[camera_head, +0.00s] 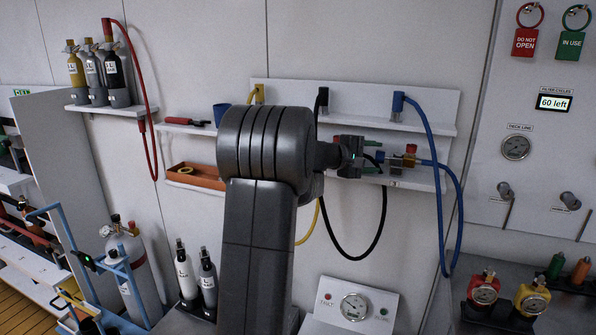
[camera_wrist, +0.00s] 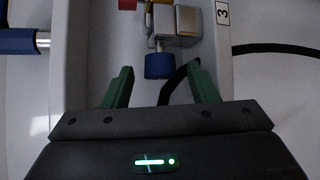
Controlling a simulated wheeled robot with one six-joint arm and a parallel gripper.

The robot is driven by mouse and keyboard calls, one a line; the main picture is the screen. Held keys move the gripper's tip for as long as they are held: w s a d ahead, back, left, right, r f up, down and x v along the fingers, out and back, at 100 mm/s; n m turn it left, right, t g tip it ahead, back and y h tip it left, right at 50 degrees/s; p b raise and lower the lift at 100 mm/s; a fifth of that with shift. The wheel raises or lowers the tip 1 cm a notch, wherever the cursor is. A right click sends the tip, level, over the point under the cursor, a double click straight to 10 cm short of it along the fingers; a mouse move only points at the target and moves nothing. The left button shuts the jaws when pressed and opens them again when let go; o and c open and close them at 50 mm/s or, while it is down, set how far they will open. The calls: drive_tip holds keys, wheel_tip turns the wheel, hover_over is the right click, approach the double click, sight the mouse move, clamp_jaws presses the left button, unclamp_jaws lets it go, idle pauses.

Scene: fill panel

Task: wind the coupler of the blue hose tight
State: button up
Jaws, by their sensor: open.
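The blue hose (camera_head: 457,190) hangs in a loop from the upper shelf, and one end meets the right side of a small metal valve block (camera_head: 397,161) on the lower shelf. A blue coupler (camera_head: 379,157) sits on the block's left end, facing my gripper (camera_head: 373,156). In the wrist view the coupler (camera_wrist: 159,66) lies between the tips of my open green fingers (camera_wrist: 160,72), with a gap on both sides. I cannot tell whether the tips reach around it in depth. The block (camera_wrist: 186,22) shows just beyond.
A black hose (camera_head: 384,215) hangs below my gripper and passes close by the fingers in the wrist view (camera_wrist: 262,48). A blue fitting with a metal tip (camera_wrist: 17,40) is at the left there. An orange tray (camera_head: 196,177) lies on the lower shelf's left part.

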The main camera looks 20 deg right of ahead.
drive_tip(key=shift+r+n+y+p, duration=0.3)
drive_tip(key=shift+r+y+p, duration=0.2)
drive_tip(key=shift+p, duration=2.6)
